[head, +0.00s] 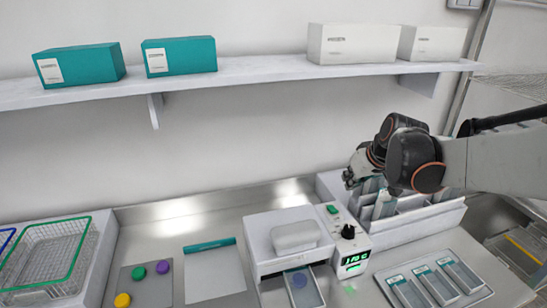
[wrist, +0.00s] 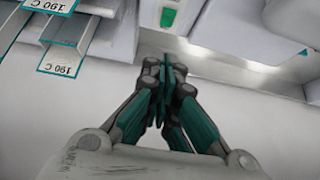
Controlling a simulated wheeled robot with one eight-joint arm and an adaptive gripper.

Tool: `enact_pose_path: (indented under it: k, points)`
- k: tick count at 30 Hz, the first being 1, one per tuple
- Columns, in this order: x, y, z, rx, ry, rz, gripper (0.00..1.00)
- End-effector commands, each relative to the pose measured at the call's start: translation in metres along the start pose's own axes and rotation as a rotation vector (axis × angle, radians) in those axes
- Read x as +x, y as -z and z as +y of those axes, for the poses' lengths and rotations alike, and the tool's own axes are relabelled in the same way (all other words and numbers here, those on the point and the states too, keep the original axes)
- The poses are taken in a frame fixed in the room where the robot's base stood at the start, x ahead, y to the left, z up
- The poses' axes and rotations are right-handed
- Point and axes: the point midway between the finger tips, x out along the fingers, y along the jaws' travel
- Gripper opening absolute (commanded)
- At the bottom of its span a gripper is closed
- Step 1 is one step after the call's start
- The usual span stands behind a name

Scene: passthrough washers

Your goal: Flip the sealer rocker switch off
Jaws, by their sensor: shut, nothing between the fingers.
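The sealer (head: 262,240) is a white machine on the steel counter, with a control strip on its right side. On that strip are a green rocker switch (head: 332,209), a black knob (head: 348,231) and a lit green display (head: 354,260). The rocker also shows near the top middle of the wrist view (wrist: 168,18). I cannot tell which way the rocker is tilted. My gripper (wrist: 166,66) is shut and empty, its fingertips together. In the wrist view the tips appear just below the rocker, apart from it. In the head view my gripper (head: 350,178) is above and right of the rocker.
A white rack of pouches (head: 415,222) stands right of the sealer, close to my gripper. A pouch label (wrist: 62,67) reads 190 C. A tray (head: 436,278) lies in front. A wire basket (head: 50,255) is far left. A shelf (head: 240,75) with boxes runs above.

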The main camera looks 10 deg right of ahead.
Motion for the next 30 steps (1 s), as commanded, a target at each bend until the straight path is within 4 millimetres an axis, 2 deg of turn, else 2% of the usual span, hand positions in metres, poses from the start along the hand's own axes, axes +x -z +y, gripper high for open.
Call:
enact_pose_path:
  k: [9, 14, 15, 21, 30]
  points:
    - [0.063, -0.001, 0.0, -0.001, 0.0, 0.0, 0.0]
    - [0.093, -0.001, 0.0, -0.002, 0.0, 0.0, 0.0]
    - [0.097, -0.006, 0.0, -0.001, 0.0, 0.0, 0.0]
    - [0.112, -0.024, 0.0, 0.0, 0.0, 0.0, 0.0]
    - [0.117, -0.029, 0.0, 0.0, 0.0, 0.0, 0.0]
